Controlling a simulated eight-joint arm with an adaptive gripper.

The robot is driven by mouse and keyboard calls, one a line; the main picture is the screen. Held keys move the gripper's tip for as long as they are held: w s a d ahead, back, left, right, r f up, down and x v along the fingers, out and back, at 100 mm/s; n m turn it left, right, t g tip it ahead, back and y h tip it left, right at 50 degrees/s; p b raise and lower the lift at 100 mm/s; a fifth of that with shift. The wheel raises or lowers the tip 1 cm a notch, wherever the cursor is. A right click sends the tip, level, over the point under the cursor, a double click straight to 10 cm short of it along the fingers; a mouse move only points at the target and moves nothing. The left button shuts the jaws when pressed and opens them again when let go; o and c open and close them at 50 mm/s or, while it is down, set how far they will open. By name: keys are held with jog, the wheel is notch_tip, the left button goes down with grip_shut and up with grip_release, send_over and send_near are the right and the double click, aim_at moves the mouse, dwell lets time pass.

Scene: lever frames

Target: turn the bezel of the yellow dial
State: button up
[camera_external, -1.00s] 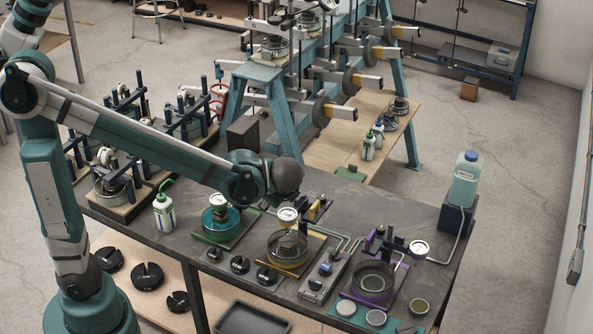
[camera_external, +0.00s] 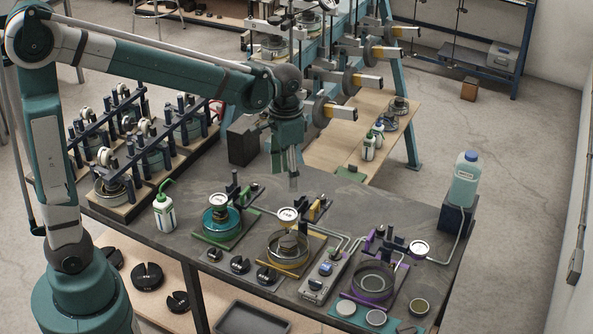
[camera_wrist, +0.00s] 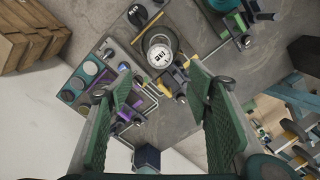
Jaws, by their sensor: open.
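The yellow dial (camera_external: 289,215) has a white round face. It stands over a glass-walled pot on a yellow base plate (camera_external: 272,262), the middle unit on the bench. In the wrist view the dial (camera_wrist: 158,50) shows its white face in the upper middle, beyond my fingertips. My gripper (camera_external: 294,183) points down above the back part of the bench, above and behind the dial and apart from it. In the wrist view my gripper (camera_wrist: 163,88) is open, with two green fingers spread and nothing between them.
A green-based unit (camera_external: 217,222) stands to the left and a purple unit (camera_external: 373,285) to the right. Thin pipes (camera_external: 345,245) run between them. A squeeze bottle (camera_external: 164,213) stands at the left, a large blue-capped bottle (camera_external: 465,180) at the right.

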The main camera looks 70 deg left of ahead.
send_near(288, 213)
jog(key=shift+s, duration=0.15)
jog(key=shift+f, duration=0.1)
dwell(0.4)
jog(key=shift+f, duration=3.85)
jog(key=c, duration=0.9)
